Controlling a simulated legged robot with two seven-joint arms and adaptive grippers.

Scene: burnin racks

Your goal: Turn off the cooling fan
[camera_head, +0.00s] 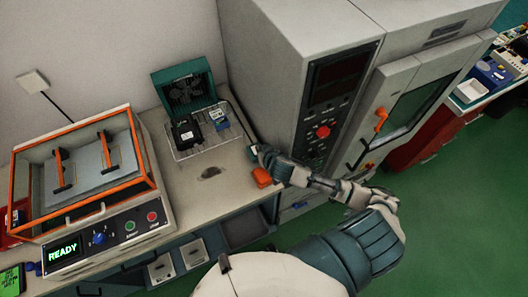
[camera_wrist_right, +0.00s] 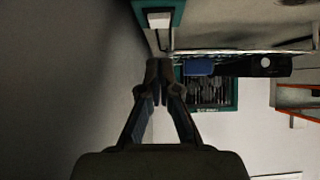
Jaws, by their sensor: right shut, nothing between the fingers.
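The cooling fan (camera_head: 186,88) is a teal box with a dark round grille at the back of the counter; it also shows in the right wrist view (camera_wrist_right: 232,98). A black cable runs from it to a small teal switch box with a pale rocker (camera_head: 253,152) near the cabinet. This switch box shows at the top of the right wrist view (camera_wrist_right: 158,21). My right gripper (camera_head: 264,152) is shut and empty, close beside the switch box; its fingertips (camera_wrist_right: 160,64) meet just short of it. Contact cannot be told. My left gripper is out of view.
A wire rack (camera_head: 214,145) with a black device (camera_head: 186,133) stands before the fan. An orange object (camera_head: 262,178) lies near the counter edge. A tall grey cabinet (camera_head: 285,60) rises right of the switch. An orange-framed machine (camera_head: 135,225) showing READY stands at left.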

